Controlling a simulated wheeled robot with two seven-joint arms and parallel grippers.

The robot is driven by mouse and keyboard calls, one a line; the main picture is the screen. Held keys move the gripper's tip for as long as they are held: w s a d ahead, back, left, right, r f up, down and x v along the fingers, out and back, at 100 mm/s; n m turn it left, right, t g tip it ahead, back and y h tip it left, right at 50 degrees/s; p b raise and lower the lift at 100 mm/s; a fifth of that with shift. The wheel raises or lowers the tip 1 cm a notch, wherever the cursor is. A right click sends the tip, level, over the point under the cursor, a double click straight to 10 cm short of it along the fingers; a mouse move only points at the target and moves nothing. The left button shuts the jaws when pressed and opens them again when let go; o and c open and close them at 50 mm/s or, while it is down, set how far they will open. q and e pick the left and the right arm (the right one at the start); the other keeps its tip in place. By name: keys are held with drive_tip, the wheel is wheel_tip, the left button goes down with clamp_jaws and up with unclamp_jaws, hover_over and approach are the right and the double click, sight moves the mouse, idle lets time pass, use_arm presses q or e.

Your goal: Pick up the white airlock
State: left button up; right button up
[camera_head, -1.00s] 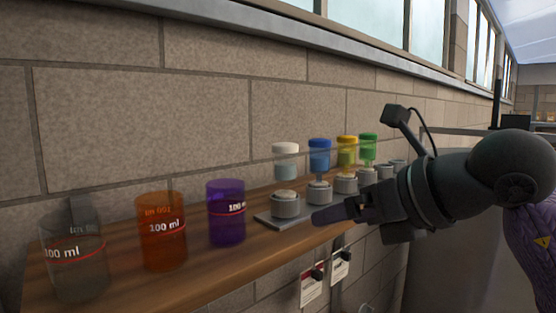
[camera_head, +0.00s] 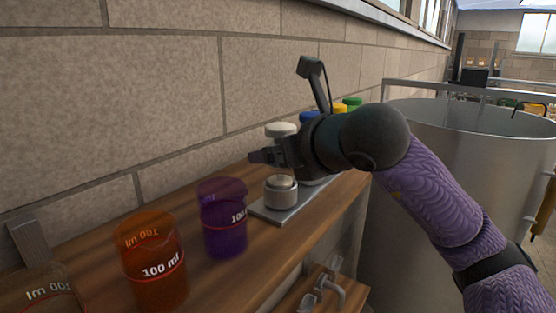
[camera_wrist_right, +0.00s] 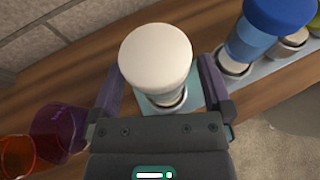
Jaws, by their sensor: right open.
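The white airlock (camera_head: 281,130) has a round white cap and stands upright above a grey holder on the shelf. In the right wrist view its cap (camera_wrist_right: 155,55) fills the space between the two fingers. My right gripper (camera_head: 265,156) is open at the airlock's height, with one finger on either side of it in the wrist view (camera_wrist_right: 160,82). Contact cannot be told. In the head view the gripper hides the airlock's lower body. My left gripper is not in view.
Blue (camera_wrist_right: 265,30), yellow (camera_head: 340,108) and green (camera_head: 353,103) airlocks stand in a row beyond the white one. Purple (camera_head: 222,220) and orange (camera_head: 152,265) beakers and a clear beaker (camera_head: 40,290) stand nearer. A stone wall runs behind; a large metal tank (camera_head: 440,150) is at the right.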

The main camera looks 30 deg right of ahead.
drive_tip(key=shift+w+f, duration=0.2)
drive_tip(key=shift+w, duration=0.2)
clamp_jaws()
